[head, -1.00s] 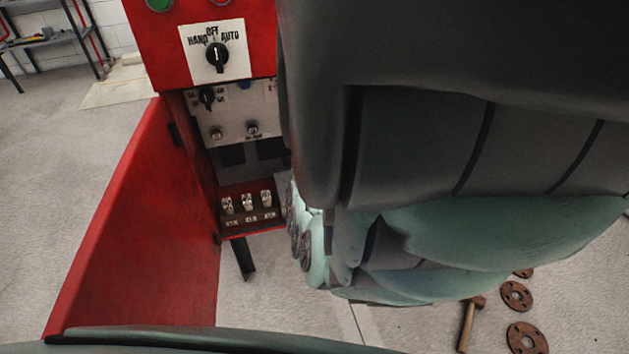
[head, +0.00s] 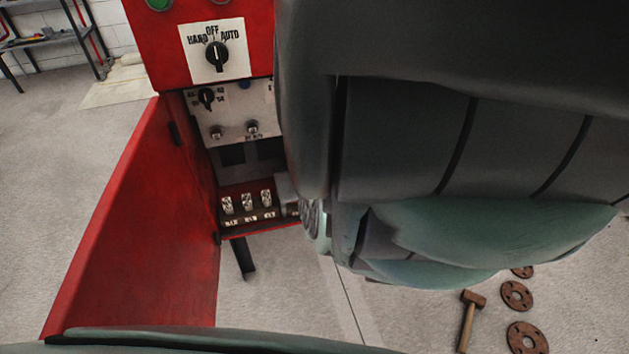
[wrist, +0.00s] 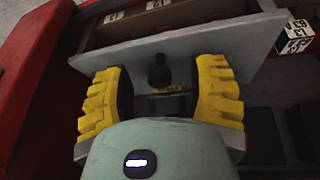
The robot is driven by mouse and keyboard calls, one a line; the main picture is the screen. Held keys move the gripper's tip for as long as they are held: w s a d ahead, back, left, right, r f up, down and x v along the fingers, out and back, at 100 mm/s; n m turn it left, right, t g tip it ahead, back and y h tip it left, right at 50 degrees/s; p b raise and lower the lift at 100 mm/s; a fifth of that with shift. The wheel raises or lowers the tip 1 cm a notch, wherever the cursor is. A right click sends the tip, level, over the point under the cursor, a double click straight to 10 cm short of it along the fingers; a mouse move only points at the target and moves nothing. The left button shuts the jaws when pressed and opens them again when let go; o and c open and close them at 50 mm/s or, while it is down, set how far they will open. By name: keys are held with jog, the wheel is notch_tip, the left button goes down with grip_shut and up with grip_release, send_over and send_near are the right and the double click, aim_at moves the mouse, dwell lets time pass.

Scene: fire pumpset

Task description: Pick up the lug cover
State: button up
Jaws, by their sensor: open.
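The lug cover appears to be the grey plate (wrist: 225,43) with a dark round knob (wrist: 158,75) in the wrist view. My gripper (wrist: 160,70) is open, its yellow ridged fingers on either side of the knob. Whether either finger touches the plate or knob, I cannot tell. In the head view a small grey part of the cover (head: 285,190) shows at the right of the red cabinet's lower shelf. My arm hides the rest of it and the fingers there.
The red cabinet (head: 190,60) has an open red door (head: 140,220) on the left. Several white-labelled terminals (head: 247,201) stand on its lower shelf, left of the cover. A hammer (head: 469,315) and rusty flanges (head: 517,296) lie on the floor at the lower right.

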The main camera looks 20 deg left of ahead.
jog(key=shift+o, duration=0.3)
jog(key=shift+w+f, duration=0.1)
jog(key=shift+f, duration=0.1)
grip_shut()
dwell(0.4)
